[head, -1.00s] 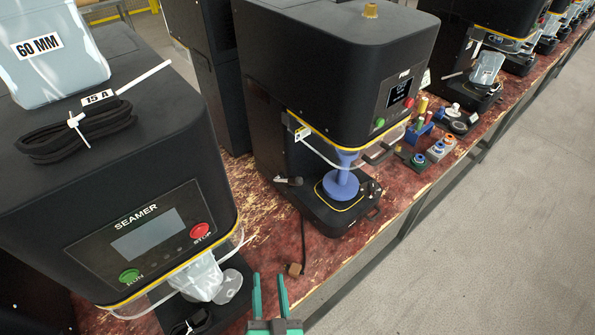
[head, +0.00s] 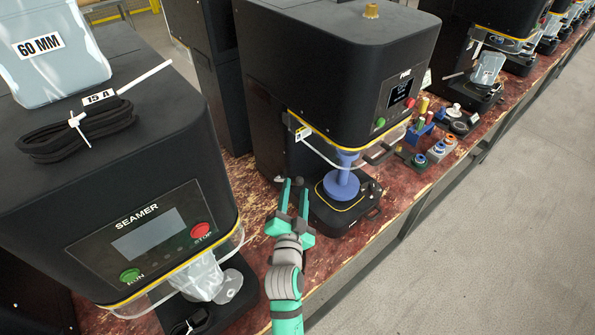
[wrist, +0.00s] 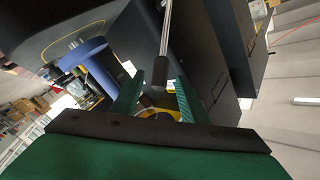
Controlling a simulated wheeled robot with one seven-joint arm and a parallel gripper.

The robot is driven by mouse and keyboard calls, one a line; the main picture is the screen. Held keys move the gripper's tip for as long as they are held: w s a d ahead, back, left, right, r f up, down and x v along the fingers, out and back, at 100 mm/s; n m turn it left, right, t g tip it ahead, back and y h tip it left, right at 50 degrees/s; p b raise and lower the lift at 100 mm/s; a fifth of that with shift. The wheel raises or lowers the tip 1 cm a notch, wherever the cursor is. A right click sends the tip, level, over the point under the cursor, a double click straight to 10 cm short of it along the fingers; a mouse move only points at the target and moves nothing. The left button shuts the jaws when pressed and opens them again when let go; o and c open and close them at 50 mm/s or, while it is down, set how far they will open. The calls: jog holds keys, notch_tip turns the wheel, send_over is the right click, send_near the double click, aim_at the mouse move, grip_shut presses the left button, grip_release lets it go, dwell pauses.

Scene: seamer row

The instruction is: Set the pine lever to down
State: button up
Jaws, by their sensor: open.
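The lever shows in the wrist view as a thin silver rod (wrist: 166,32) with a dark grip (wrist: 160,71). I take it to be the pine lever, on the side of the middle black seamer (head: 335,75); I cannot read its name. My gripper (head: 294,187) is open at that seamer's left side, by its base, and hides the lever in the head view. In the wrist view the fingers of my gripper (wrist: 157,92) stand on either side of the grip's lower end, with no clear contact.
A blue spool-shaped chuck (head: 341,185) stands on the seamer's base, just right of my gripper. The near seamer (head: 130,200) is at left. Small coloured parts (head: 437,150) lie on the red bench at right. The floor (head: 500,240) in front is clear.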

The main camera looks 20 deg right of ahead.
jog(key=x, duration=0.8)
jog(key=shift+w, duration=0.2)
jog(key=shift+d, duration=0.1)
jog(key=shift+f, duration=0.1)
grip_shut()
